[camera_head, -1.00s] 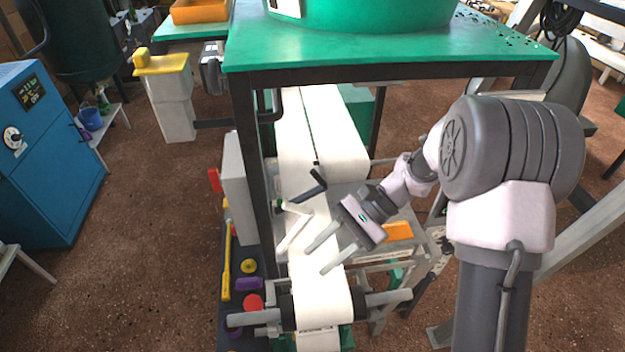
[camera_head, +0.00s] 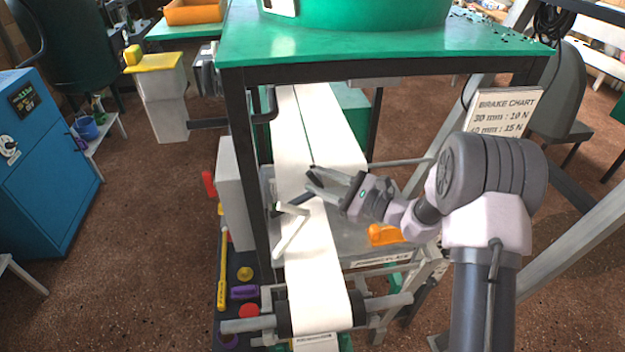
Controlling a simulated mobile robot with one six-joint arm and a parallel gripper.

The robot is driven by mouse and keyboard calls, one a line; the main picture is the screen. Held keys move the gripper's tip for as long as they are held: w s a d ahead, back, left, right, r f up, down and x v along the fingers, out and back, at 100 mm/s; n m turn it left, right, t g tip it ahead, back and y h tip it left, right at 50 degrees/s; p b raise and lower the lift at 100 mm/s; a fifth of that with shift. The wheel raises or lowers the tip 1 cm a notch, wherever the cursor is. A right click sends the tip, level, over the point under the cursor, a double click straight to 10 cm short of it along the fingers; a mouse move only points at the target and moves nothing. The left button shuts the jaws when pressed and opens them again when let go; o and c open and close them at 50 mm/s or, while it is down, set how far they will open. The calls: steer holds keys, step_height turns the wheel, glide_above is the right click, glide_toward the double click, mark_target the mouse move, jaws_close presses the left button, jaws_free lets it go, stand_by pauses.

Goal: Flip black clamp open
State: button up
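The black clamp (camera_head: 294,200) is a short dark bar lying slantwise over the white paper web (camera_head: 318,265), near the middle of the view. Its upper right end is partly hidden by my gripper (camera_head: 310,180). My gripper comes in from the right with its two grey fingers spread apart and nothing seen between them. The fingertips are over the paper, right at the upper end of the clamp. I cannot tell whether they touch it.
A white angled bracket (camera_head: 289,236) stands just below the clamp. A green-topped table (camera_head: 380,55) on dark legs rises behind. An orange part (camera_head: 384,235) lies on the grey plate at right. A roller (camera_head: 380,303) crosses the front.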

steer(key=shift+x, duration=1.2)
jaws_close()
stand_by(0.5)
